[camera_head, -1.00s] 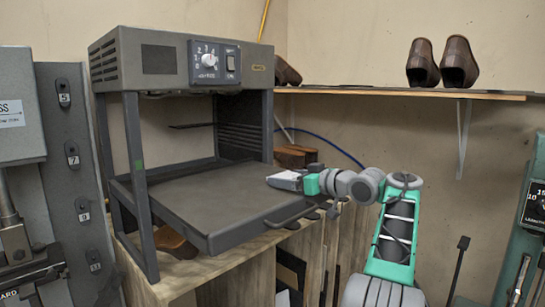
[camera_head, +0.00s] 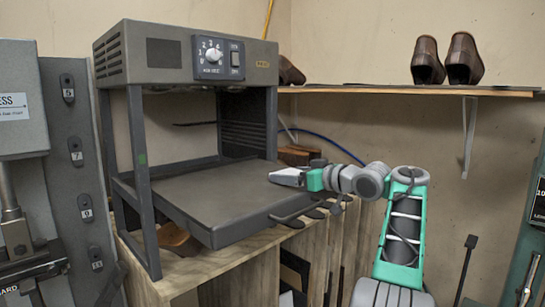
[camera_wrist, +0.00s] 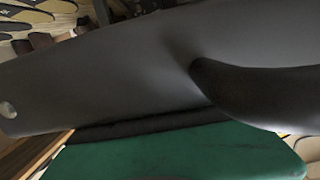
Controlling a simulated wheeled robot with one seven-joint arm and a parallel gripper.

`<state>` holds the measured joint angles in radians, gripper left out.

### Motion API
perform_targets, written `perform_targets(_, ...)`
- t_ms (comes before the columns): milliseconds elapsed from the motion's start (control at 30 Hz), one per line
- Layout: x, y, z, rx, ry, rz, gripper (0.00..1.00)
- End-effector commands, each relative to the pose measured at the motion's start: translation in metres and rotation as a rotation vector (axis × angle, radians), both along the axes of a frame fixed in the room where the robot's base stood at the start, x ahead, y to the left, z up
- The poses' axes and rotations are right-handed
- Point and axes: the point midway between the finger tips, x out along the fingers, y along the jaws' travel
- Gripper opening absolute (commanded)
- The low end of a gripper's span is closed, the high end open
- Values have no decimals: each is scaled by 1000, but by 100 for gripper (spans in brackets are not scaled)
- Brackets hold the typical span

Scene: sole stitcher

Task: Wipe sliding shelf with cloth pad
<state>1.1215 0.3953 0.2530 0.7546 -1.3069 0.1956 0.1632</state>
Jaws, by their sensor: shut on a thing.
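The sliding shelf (camera_head: 215,195) is a flat dark grey plate pulled out of the grey heater cabinet, with a bar handle (camera_head: 296,213) on its front. My gripper (camera_head: 286,177) is at the shelf's right edge, seen side-on, its fingertips pointing left over it. The head view hides the pad, and contact with the shelf cannot be told.
The cabinet's top housing (camera_head: 185,55) with a dial hangs over the back of the shelf, and a post (camera_head: 141,185) stands at its left. A wooden bench (camera_head: 240,262) is below. Brown shoes (camera_head: 445,60) stand on a wall shelf (camera_head: 400,91) at right.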

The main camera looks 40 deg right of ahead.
Motion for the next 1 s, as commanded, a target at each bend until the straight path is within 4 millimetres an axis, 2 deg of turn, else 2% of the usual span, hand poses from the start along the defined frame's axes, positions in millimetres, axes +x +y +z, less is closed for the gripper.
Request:
perform_targets(100, 0, 9, -6, 0, 1, 2, 33)
perform_targets(900, -3, 81, -4, 0, 1, 3, 33)
perform_targets(1000, -2, 83, 13, 1, 0, 5, 33)
